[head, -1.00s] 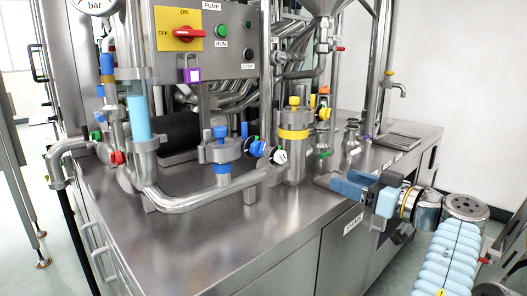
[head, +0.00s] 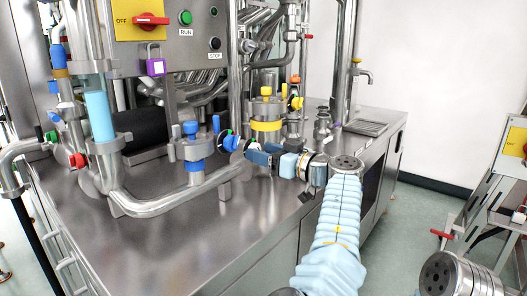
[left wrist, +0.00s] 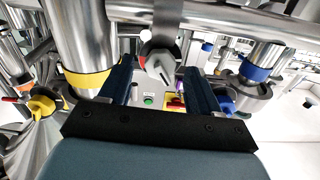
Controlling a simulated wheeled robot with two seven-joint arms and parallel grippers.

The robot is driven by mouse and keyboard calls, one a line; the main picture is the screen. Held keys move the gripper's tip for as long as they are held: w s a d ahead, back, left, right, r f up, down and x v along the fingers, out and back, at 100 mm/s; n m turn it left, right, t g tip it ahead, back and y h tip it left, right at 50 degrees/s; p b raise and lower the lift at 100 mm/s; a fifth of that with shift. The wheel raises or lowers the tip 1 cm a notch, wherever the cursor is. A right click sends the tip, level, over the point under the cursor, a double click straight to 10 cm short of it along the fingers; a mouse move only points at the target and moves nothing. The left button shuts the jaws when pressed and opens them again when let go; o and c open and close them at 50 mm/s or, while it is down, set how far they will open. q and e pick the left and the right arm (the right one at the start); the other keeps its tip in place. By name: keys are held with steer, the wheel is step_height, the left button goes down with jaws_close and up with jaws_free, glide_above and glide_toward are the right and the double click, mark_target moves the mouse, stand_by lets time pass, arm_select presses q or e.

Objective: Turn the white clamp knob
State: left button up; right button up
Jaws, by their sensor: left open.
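The white clamp knob (left wrist: 158,66), pale with a red mark, shows in the left wrist view beyond and between my left gripper's dark blue fingers. It sits on a steel pipe clamp. My left gripper (left wrist: 158,85) is open around the line to the knob, with no clear contact. In the head view my left gripper (head: 260,152) is at the pipework, right of a blue knob (head: 231,142). There its fingers largely hide the white knob. My right gripper is not in view.
A steel cylinder with a yellow band (head: 266,125) stands close behind my left gripper. A blue-topped valve (head: 192,145) stands to the left, and a bent pipe (head: 150,205) runs below. The front of the steel bench top (head: 190,250) is clear.

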arm_select(q)
steer(key=shift+w+a, duration=0.15)
steer(key=shift+a, duration=0.05)
steer(key=c, duration=1)
steer(key=shift+c, duration=0.2)
steer(key=shift+m, duration=0.4)
steer(key=shift+m+p, duration=0.6)
steer(key=shift+m, duration=2.6)
